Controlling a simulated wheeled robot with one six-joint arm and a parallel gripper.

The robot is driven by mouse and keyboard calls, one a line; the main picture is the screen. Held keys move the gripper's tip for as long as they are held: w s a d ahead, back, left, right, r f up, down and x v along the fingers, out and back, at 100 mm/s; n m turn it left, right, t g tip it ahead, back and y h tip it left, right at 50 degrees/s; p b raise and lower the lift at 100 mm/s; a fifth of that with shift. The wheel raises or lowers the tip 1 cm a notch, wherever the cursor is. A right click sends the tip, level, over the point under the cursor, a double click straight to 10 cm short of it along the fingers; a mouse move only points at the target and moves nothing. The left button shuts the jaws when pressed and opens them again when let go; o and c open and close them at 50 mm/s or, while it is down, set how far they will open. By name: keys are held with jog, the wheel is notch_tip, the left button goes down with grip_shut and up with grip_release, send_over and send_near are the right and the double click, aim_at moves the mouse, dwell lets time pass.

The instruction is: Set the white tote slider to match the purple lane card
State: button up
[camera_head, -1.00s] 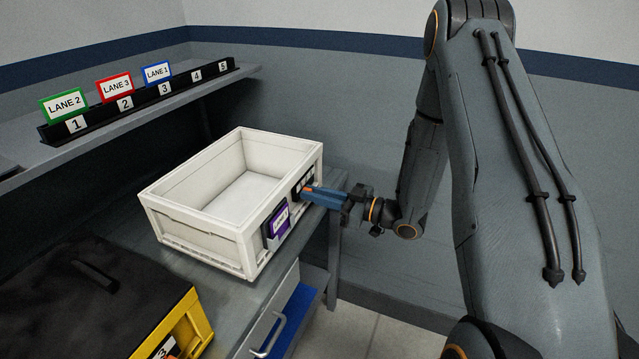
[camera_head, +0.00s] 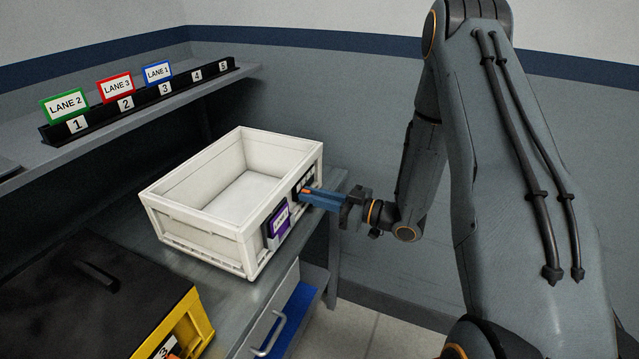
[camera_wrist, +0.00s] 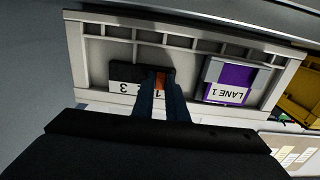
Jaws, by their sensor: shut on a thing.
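My gripper (camera_head: 306,191) is shut on the orange slider (camera_wrist: 160,82), at the strip's end nearer the purple card.
A shelf (camera_head: 215,83) at the back left carries a numbered black rail with green LANE 2, red LANE 3 and blue LANE 1 cards. A yellow bin with a black lid (camera_head: 150,285) stands front left. An open drawer (camera_head: 290,315) juts out below the bench.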

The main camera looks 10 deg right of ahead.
jog(key=o, duration=0.6)
jog(key=shift+d, duration=0.15)
jog(key=p+v, duration=0.1)
jog(key=v, duration=0.5)
jog(key=shift+s+d, duration=0.25)
jog(key=shift+s, duration=0.05)
